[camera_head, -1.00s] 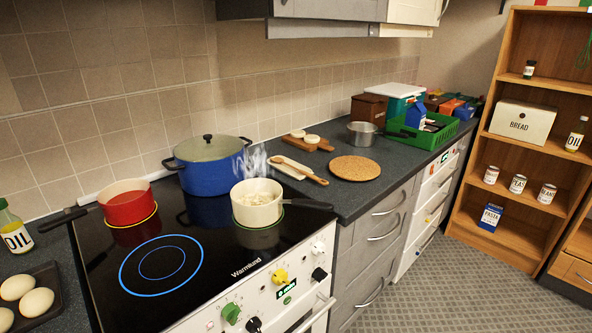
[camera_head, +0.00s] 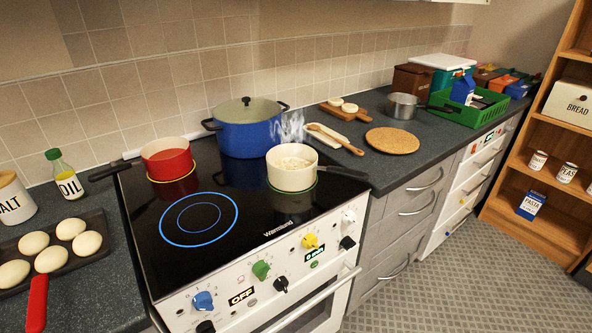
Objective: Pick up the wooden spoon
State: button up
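The wooden spoon (camera_head: 335,139) lies on a pale spoon rest (camera_head: 322,136) on the dark counter, right of the stove. Its bowl end points back left and its handle slants toward the front right. The steaming cream pot (camera_head: 292,170) is just in front and left of it, and the round cork mat (camera_head: 392,141) is to its right. My gripper does not show in this view.
A blue pot (camera_head: 247,128) and a red saucepan (camera_head: 168,160) stand on the black stove (camera_head: 196,220). The cream pot's dark handle (camera_head: 343,173) reaches right over the counter edge. A cutting board (camera_head: 343,113) and steel saucepan (camera_head: 402,106) stand behind. The floor (camera_head: 440,270) is clear.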

aim_at(354, 150)
jog(key=i+l+u, duration=0.3)
jog(key=i+l, duration=0.2)
jog(key=l, duration=0.25)
jog(key=i+l+u, duration=0.15)
jog(key=l, duration=0.3)
jog(key=i+j, duration=0.05)
jog(key=i, duration=0.05)
